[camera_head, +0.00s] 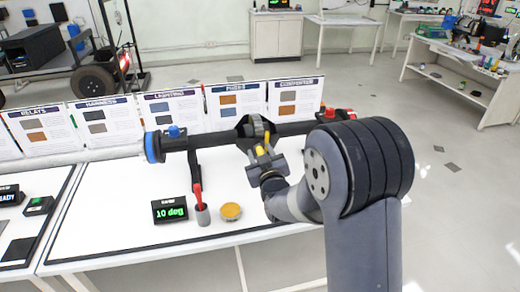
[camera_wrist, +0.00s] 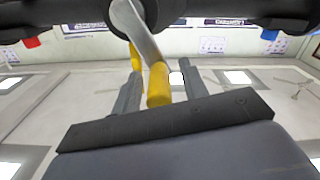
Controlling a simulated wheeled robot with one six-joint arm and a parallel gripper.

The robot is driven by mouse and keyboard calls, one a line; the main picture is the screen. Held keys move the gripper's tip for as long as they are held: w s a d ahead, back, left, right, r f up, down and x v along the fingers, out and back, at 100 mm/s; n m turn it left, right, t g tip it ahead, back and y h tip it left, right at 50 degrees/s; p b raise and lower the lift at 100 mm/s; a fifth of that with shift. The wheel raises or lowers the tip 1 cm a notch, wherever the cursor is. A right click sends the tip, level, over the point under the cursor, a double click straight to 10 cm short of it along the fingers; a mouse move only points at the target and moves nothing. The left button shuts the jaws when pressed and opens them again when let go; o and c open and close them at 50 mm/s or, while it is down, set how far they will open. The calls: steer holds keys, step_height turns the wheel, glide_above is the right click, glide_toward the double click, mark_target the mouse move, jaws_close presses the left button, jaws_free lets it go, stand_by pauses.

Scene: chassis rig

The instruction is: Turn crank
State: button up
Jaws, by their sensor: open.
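The crank has a curved grey arm (camera_wrist: 138,30) and a yellow handle (camera_wrist: 158,86), seen large in the wrist view. It hangs from a dark horizontal shaft (camera_head: 215,139) above the white table; the handle also shows in the head view (camera_head: 260,150). A second yellow piece (camera_wrist: 136,58) shows behind the crank arm. My gripper (camera_wrist: 162,76) is open, with one grey finger on each side of the handle. The handle lies between the fingers, with a visible gap to the right finger; contact with the left one is unclear. In the head view my gripper (camera_head: 266,163) is just below the shaft.
A small display (camera_head: 170,210) shows green characters like "10 deg". Near it stand a grey cup with a red-handled tool (camera_head: 201,207) and a yellow round dish (camera_head: 231,211). Printed panels (camera_head: 176,110) line the table's back. A blue ring (camera_head: 153,147) sits on the shaft's left part.

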steer(key=shift+w+a, duration=0.1)
steer(key=shift+w, duration=0.35)
jaws_close()
stand_by(0.4)
